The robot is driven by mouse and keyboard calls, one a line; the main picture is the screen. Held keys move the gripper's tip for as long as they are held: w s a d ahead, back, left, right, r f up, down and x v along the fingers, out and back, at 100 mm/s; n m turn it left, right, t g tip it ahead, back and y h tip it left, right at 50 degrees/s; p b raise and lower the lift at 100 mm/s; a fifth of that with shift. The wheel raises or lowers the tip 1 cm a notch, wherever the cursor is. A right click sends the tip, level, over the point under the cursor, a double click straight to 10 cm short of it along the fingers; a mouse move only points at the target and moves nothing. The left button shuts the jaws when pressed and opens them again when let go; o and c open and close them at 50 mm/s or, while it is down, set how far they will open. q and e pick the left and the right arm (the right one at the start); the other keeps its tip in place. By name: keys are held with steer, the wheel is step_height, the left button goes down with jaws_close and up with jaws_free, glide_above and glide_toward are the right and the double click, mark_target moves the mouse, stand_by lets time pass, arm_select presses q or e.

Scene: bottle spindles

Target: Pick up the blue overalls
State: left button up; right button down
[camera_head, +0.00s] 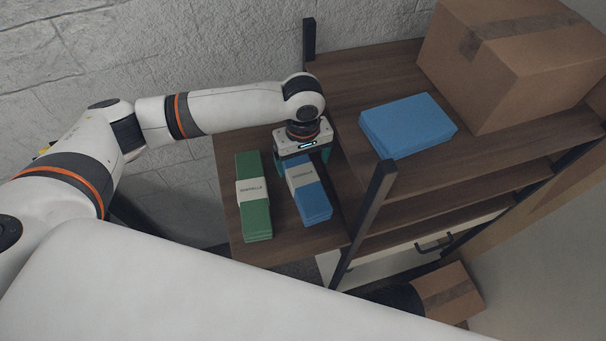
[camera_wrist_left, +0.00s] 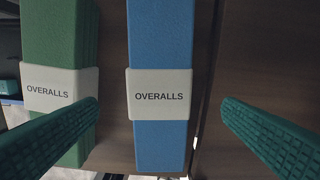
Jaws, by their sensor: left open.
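The blue overalls (camera_head: 314,203) are a long folded blue stack with a white band, lying on a brown wooden shelf board. In the left wrist view the blue overalls (camera_wrist_left: 160,45) run up the middle, with their band reading "OVERALLS". My left gripper (camera_head: 298,165) is over the far end of the blue overalls in the head view. In the left wrist view its teal fingers (camera_wrist_left: 163,108) are wide open, one on each side of the blue overalls and apart from them. The far end is partly hidden by the gripper. My right gripper is not in view.
Green overalls (camera_head: 254,213) lie left of the blue ones, close to the left finger. A light blue folded stack (camera_head: 407,125) and a large cardboard box (camera_head: 512,62) stand on the shelf at right. A dark post (camera_head: 364,222) rises right of the board.

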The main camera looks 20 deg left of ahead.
mark_target(303, 174)
arm_select(q)
steer(key=shift+f, duration=0.75)
step_height(303, 174, down, 4)
steer(key=shift+f+p, duration=0.15)
steer(key=shift+p, duration=0.8)
steer(key=shift+f, duration=0.45)
steer(key=shift+c, duration=0.2)
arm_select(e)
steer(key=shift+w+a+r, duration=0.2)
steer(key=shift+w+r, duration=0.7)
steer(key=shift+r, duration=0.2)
arm_select(q)
steer(key=c, duration=1.2)
